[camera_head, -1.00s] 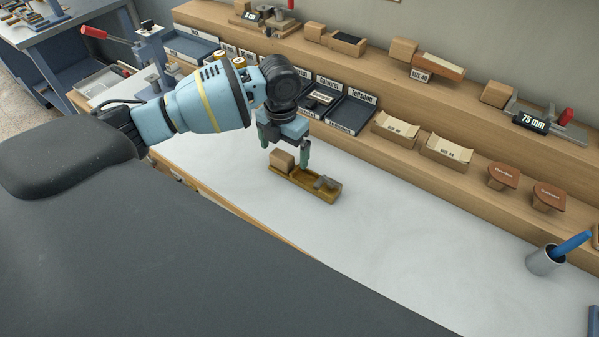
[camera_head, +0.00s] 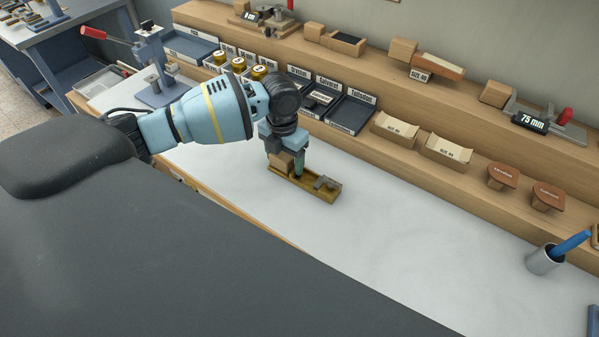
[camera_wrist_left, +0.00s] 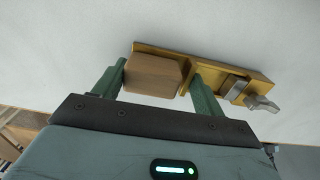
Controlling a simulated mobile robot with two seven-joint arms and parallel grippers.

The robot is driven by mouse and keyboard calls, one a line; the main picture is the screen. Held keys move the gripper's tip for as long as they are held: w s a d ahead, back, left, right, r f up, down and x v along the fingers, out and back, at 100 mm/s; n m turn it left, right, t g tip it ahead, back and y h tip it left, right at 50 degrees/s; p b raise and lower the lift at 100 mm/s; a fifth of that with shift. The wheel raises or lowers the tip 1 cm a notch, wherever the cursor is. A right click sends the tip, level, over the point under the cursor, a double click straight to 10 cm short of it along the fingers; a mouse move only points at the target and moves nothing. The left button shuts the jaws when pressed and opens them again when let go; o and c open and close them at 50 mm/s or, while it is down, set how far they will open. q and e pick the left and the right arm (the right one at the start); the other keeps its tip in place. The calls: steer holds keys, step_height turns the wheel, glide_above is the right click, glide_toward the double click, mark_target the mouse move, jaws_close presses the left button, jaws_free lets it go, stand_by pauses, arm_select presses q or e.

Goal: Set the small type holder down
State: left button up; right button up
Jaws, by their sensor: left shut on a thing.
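The small type holder (camera_head: 323,190) is a brass-coloured channel with a wooden block at one end and a grey metal clamp at the other. It lies on the white bench top. My left gripper (camera_head: 287,168) is down at its wooden end and shut on the block. In the left wrist view the wooden block (camera_wrist_left: 152,75) sits between the two green fingers of the left gripper (camera_wrist_left: 157,84). The brass channel (camera_wrist_left: 165,50) and the metal clamp (camera_wrist_left: 250,93) stretch out to the right. In the head view the gripper partly hides the block. My right gripper is not in view.
The white bench top (camera_head: 400,230) is clear to the right as far as a pen cup (camera_head: 542,260). Behind stands a wooden shelf (camera_head: 470,180) with dark trays (camera_head: 350,113), cartons (camera_head: 446,150) and brown stamps (camera_head: 503,175). A press with a red handle (camera_head: 93,33) stands at the back left.

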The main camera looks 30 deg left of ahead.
arm_select(q)
steer(key=shift+c, duration=0.9)
steer(key=shift+r, duration=0.5)
step_height(320, 180, up, 3)
steer(key=shift+w+f, duration=0.1)
steer(key=s+d, duration=0.2)
steer(key=s, duration=0.2)
steer(key=s+d, duration=0.3)
steer(key=s, duration=0.2)
steer(key=s+d+r, duration=0.1)
steer(key=s+d, duration=0.2)
steer(key=s, duration=0.2)
steer(key=shift+r, duration=0.1)
